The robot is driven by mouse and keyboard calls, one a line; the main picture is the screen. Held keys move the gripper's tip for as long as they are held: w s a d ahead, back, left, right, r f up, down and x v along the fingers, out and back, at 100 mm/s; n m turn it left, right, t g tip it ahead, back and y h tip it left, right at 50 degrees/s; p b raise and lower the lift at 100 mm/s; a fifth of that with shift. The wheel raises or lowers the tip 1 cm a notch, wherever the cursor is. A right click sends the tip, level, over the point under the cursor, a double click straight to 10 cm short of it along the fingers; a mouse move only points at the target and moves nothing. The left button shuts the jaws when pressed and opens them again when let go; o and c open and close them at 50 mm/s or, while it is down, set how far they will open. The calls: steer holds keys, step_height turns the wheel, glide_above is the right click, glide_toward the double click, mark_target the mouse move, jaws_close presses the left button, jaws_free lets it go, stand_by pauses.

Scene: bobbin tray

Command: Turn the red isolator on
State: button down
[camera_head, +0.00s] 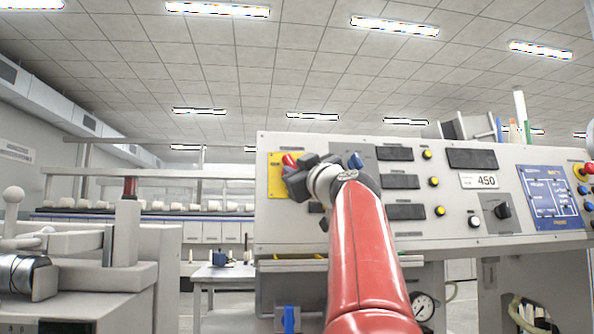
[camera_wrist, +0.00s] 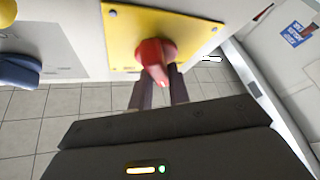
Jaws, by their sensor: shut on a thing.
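The red isolator (camera_wrist: 156,57) is a red rotary knob on a yellow plate (camera_wrist: 189,27) in the wrist view. In the head view the red isolator (camera_head: 289,160) shows on the yellow plate (camera_head: 274,178) at the left end of the grey control panel, partly hidden by my gripper. My gripper (camera_wrist: 160,82) is shut on the knob, with its two dark fingers on either side of the handle. In the head view my gripper (camera_head: 298,178) reaches the plate from the right. The plate's markings cannot be read.
A blue knob (camera_head: 355,161) sits just right of my gripper; it also shows in the wrist view (camera_wrist: 20,70). The panel (camera_head: 400,236) carries several black displays, yellow buttons, a black rotary knob (camera_head: 503,210) and a red button (camera_head: 578,169). A gauge (camera_head: 422,306) hangs below.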

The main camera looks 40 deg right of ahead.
steer(key=shift+m, duration=0.3)
steer(key=m+h, duration=0.2)
steer(key=m, duration=0.1)
steer(key=m+g+h, duration=0.1)
steer(key=m+h, duration=0.2)
steer(key=shift+w+a+r, duration=0.1)
steer(key=shift+a, duration=0.05)
steer(key=shift+m+g+h+p, duration=0.4)
steer(key=shift+m+h, duration=0.3)
steer(key=shift+m, duration=0.5)
steer(key=shift+m+h+p, duration=0.3)
steer(key=shift+m+h, duration=0.1)
steer(key=shift+m, duration=0.1)
steer(key=c, duration=1.3)
jaws_free()
